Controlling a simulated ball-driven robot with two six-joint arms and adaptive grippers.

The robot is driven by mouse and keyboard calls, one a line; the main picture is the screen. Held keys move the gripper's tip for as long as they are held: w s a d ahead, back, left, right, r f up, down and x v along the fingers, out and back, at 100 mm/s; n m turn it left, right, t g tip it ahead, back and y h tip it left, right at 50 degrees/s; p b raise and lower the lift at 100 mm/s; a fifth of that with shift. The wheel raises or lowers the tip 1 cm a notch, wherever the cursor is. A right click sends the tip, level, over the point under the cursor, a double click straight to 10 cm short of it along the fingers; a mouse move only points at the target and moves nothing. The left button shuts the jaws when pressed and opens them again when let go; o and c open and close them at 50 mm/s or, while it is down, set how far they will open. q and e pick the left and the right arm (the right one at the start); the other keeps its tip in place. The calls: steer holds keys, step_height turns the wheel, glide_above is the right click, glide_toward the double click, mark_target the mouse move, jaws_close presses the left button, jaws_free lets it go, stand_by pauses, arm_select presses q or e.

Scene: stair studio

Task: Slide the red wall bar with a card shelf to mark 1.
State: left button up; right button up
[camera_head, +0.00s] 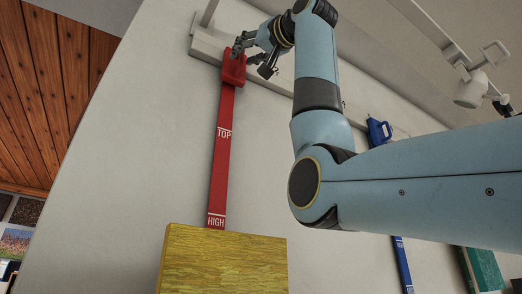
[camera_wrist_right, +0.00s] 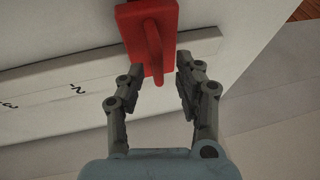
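The red wall bar (camera_head: 219,160) hangs from a pale rail (camera_head: 283,84) on the wall and bears the words TOP and HIGH. Its red head with a handle is at the upper end and fills the top middle of the right wrist view (camera_wrist_right: 136,27). A yellow board (camera_head: 222,262) is at the bar's lower end; I cannot tell whether it is the card shelf. My right gripper (camera_head: 250,54) is at the red head. In the right wrist view its fingers (camera_wrist_right: 163,78) are apart, one on each side of the handle, with gaps visible. My left gripper is out of view.
The rail carries small marks, 2 (camera_wrist_right: 78,89) and 3 (camera_wrist_right: 10,105), seen upside down. Farther right hang a blue handle (camera_head: 377,131), a blue bar (camera_head: 402,262) and a teal board (camera_head: 484,270). A white lamp (camera_head: 472,92) is at the upper right.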

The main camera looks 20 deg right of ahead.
steer(key=v, duration=0.9)
steer(key=shift+s+d, duration=0.25)
steer(key=shift+f, duration=0.15)
